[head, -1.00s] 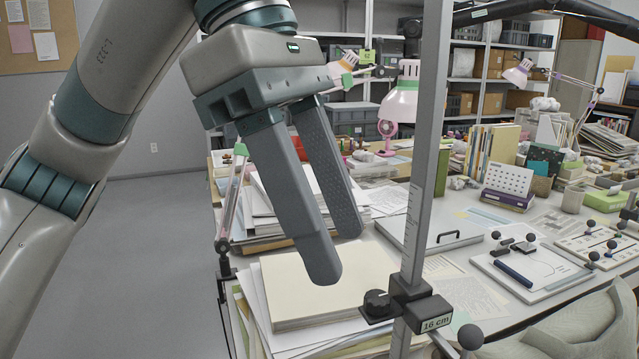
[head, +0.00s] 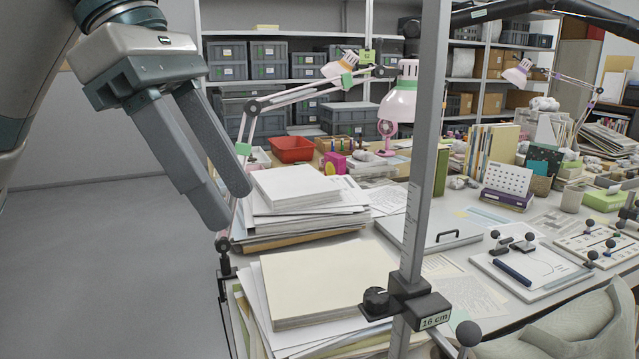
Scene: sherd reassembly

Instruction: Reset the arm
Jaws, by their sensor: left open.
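My left gripper (head: 232,208) is at the upper left of the head view, with its arm coming in from the left edge. Its two long grey fingers point down and to the right and stand apart, with nothing between them. The fingertips appear in front of the left edge of the paper stacks on the table. I cannot tell how far the tips are from the papers.
A tall metal ruler post (head: 424,150) with a clamp marked 16 cm (head: 433,311) stands in front. Paper stacks (head: 325,280) fill the table's near left. A jointed lamp (head: 398,105), a red tray (head: 292,150) and a flat board (head: 430,238) are behind. Open floor (head: 100,270) lies left.

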